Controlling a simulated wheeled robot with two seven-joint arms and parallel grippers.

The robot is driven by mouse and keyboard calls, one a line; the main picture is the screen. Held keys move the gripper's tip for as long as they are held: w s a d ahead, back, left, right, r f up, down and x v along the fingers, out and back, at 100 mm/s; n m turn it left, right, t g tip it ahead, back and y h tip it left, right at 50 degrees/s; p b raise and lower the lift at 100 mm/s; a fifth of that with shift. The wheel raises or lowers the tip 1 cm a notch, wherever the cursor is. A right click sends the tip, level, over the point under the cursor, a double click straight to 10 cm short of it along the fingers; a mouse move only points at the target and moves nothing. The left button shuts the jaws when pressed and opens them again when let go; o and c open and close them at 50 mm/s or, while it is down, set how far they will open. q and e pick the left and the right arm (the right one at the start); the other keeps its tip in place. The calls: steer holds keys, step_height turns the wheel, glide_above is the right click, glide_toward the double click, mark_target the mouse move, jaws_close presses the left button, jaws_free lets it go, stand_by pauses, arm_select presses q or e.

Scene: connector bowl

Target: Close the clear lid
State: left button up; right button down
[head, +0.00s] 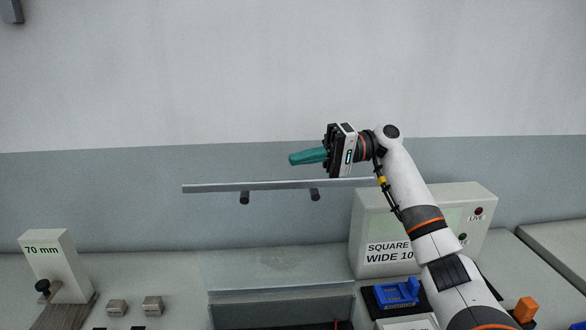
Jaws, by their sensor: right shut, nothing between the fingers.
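The clear lid (270,186) stands raised. Its grey top edge shows as a long, nearly level bar with two short dark posts under it, and its clear panel is hard to make out against the wall. Below it is an open box (283,296) with a dark inside, cut off by the bottom of the view. My right gripper (293,159) has teal fingers that are shut and empty. They point left, just above the right half of the bar, and I cannot tell whether they touch it. My left gripper is out of view.
A pale box labelled "SQUARE" and "WIDE 10" (370,257) stands at right, partly behind my right arm. A blue fixture (397,292) and an orange block (525,309) are at lower right. A "70 mm" stand (48,262) and two small grey blocks (152,305) are at left.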

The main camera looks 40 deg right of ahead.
steer(key=a, duration=0.1)
steer(key=s+a+f, duration=0.1)
steer(key=a, duration=0.1)
steer(key=s+a+p, duration=0.1)
steer(key=shift+s+a+f, duration=0.1)
steer(key=shift+a+f, duration=0.1)
steer(key=shift+f, duration=0.05)
steer(key=shift+a, duration=0.1)
